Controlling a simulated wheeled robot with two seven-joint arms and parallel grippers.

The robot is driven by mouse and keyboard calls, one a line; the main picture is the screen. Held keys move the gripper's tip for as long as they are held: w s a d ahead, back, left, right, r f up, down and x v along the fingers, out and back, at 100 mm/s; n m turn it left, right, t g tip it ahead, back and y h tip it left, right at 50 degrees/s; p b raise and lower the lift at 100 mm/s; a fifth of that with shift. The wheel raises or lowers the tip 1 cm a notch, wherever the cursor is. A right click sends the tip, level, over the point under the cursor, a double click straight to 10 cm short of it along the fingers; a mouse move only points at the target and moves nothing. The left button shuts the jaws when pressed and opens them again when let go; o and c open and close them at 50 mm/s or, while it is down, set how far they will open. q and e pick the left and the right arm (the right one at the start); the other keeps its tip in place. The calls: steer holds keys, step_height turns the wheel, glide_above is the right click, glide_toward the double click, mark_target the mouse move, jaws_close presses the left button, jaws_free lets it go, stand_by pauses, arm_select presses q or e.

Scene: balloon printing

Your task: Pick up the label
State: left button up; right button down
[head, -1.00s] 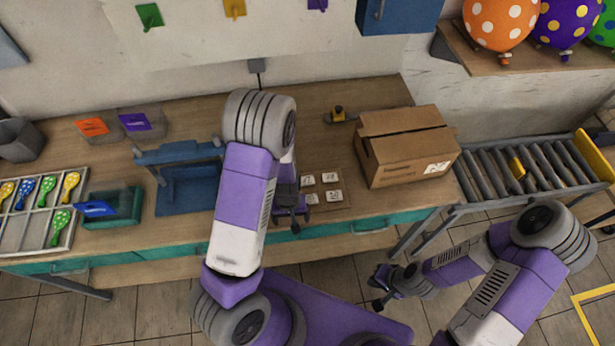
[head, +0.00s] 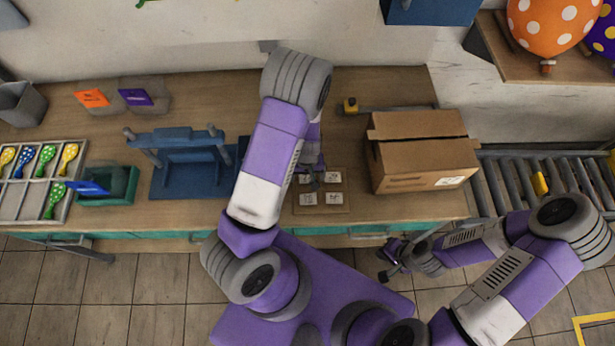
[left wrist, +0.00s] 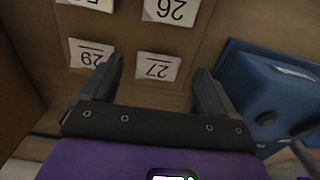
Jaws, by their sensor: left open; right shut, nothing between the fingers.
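Several small white labels with black numbers lie in a grid on a brown board (head: 322,209). In the left wrist view, label 27 (left wrist: 158,67) lies between and beyond the fingertips, with label 29 (left wrist: 90,53) to its left and label 26 (left wrist: 172,10) farther up. My left gripper (head: 314,182) is open and empty over the board, pointing down; its fingers also show in the left wrist view (left wrist: 160,70). It partly hides the upper labels in the head view. My right gripper (head: 388,268) is shut and empty, in front of the table's edge.
A cardboard box (head: 420,155) stands right of the board. A blue press (head: 185,165) stands left of it, and a teal tray (head: 122,187) farther left. A roller conveyor (head: 520,185) lies at the right.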

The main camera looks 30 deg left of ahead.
mark_target(307, 178)
arm_select(q)
steer(key=shift+w+f, duration=0.15)
steer(key=shift+f, duration=0.9)
steer(key=shift+f+b, duration=0.25)
steer(key=shift+b, duration=0.05)
steer(key=c, duration=1.1)
